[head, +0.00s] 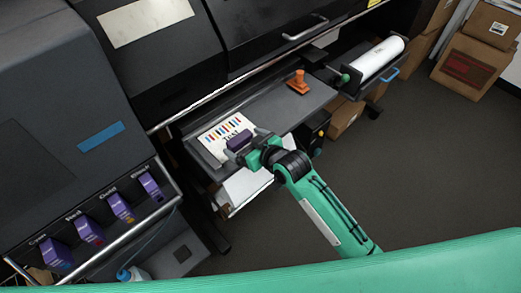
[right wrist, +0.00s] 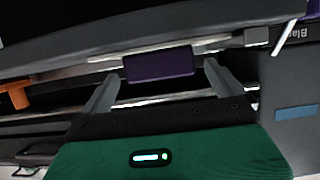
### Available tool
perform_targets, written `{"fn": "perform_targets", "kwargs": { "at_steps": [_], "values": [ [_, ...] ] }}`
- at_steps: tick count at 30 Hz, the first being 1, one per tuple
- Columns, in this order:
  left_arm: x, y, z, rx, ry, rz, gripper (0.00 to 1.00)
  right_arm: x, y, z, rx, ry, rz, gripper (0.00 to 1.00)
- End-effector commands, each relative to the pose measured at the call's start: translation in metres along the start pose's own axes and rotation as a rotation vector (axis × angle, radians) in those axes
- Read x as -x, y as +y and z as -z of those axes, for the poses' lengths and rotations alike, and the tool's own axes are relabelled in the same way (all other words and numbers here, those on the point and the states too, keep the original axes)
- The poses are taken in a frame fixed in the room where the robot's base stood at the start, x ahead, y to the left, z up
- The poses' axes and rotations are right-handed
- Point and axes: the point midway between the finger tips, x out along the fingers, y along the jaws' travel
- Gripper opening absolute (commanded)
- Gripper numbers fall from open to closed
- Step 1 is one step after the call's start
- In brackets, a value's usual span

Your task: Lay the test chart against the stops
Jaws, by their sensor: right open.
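The test chart (head: 222,127), a white sheet with coloured bars and the word TEST, lies on the left part of the grey shelf (head: 274,105) of the large dark printer. A dark purple block (head: 239,141) is at its near edge; I cannot tell whether it is fixed to the chart. My right gripper (head: 251,143) is at this block. In the right wrist view the purple block (right wrist: 160,65) sits between the open fingers (right wrist: 160,82), with a gap on each side. I cannot make out the stops. My left gripper is out of view.
An orange stamp-like tool (head: 299,82) stands on the shelf's right part. A white roll (head: 377,59) lies farther right. Several purple ink cartridges (head: 120,207) line the printer's left front. Cardboard boxes (head: 469,68) stand at the upper right. The floor (head: 410,160) at right is clear.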

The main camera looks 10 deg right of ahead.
Motion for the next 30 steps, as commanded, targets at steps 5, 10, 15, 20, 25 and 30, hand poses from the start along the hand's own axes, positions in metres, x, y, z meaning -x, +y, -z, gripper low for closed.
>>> {"fn": "perform_targets", "kwargs": {
  "at_steps": [5,10,15,20,25,30],
  "values": [
    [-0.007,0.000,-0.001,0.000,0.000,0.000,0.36,0.037,0.000,-0.002,0.002,-0.001,-0.001,0.98],
    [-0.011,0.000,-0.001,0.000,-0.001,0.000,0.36,0.066,0.000,-0.002,0.001,-0.001,0.000,0.98],
    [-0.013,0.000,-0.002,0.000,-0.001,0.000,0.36,0.085,0.000,-0.001,0.000,-0.001,0.000,0.98],
    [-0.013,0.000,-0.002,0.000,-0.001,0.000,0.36,0.091,0.000,0.000,0.001,0.000,0.000,0.98],
    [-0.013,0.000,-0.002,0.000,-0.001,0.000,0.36,0.091,0.000,0.000,0.000,-0.001,0.000,0.98],
    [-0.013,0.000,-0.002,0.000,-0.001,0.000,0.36,0.076,0.012,-0.030,-0.023,-0.045,-0.027,0.98]
  ]
}}
